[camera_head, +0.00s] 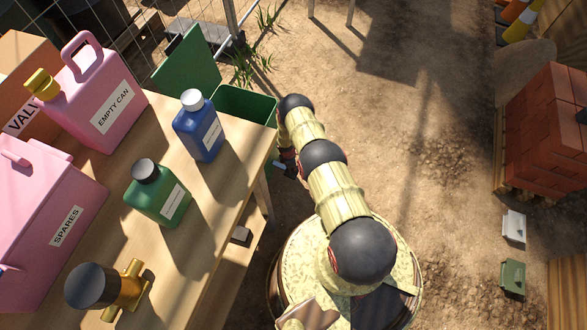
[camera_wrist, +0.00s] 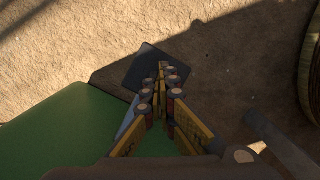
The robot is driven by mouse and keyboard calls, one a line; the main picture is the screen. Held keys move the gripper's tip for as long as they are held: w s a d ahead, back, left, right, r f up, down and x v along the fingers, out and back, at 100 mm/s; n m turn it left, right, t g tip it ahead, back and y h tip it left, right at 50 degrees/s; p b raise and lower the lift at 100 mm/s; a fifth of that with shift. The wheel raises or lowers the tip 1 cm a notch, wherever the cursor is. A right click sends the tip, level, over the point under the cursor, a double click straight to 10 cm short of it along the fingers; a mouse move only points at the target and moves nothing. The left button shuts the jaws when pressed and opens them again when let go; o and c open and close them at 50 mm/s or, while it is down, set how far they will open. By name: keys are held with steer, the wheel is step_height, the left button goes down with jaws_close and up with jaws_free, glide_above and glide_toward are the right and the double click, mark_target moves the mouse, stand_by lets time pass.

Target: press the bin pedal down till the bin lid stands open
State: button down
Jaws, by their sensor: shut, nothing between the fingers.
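The green bin (camera_head: 262,108) stands on the ground beyond the table's right edge, partly hidden by the table and my arm. Its green lid (camera_head: 187,62) stands raised on the left side, and the bin's mouth is uncovered. In the wrist view a green bin surface (camera_wrist: 70,125) fills the lower left. A dark flat plate, seemingly the pedal (camera_wrist: 147,66), lies beside it. My gripper (camera_wrist: 163,70) is shut and empty, with its fingertips over the plate. They look in contact with it, but the exact touch is hard to tell. In the head view my arm mostly hides the gripper.
The wooden table (camera_head: 105,238) on the left carries pink cans (camera_head: 95,95), a blue bottle (camera_head: 200,130), a green bottle (camera_head: 158,195) and a brass valve (camera_head: 125,290). A brick stack (camera_head: 545,130) stands at the right. The dirt ground (camera_head: 400,80) between is mostly clear.

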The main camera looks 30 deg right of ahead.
mark_target(287, 172)
steer(key=shift+s+a+f, duration=0.15)
steer(key=shift+f, duration=0.2)
steer(key=shift+w+a+r, duration=0.2)
steer(key=shift+w+a, duration=0.05)
steer(key=shift+a, duration=0.4)
steer(key=shift+w+a+r, duration=0.2)
steer(key=shift+a, duration=0.45)
steer(key=shift+w+a, duration=0.1)
steer(key=shift+a+r, duration=0.1)
steer(key=shift+r, duration=0.1)
step_height(287, 172, up, 12)
steer(key=shift+w+a, duration=0.15)
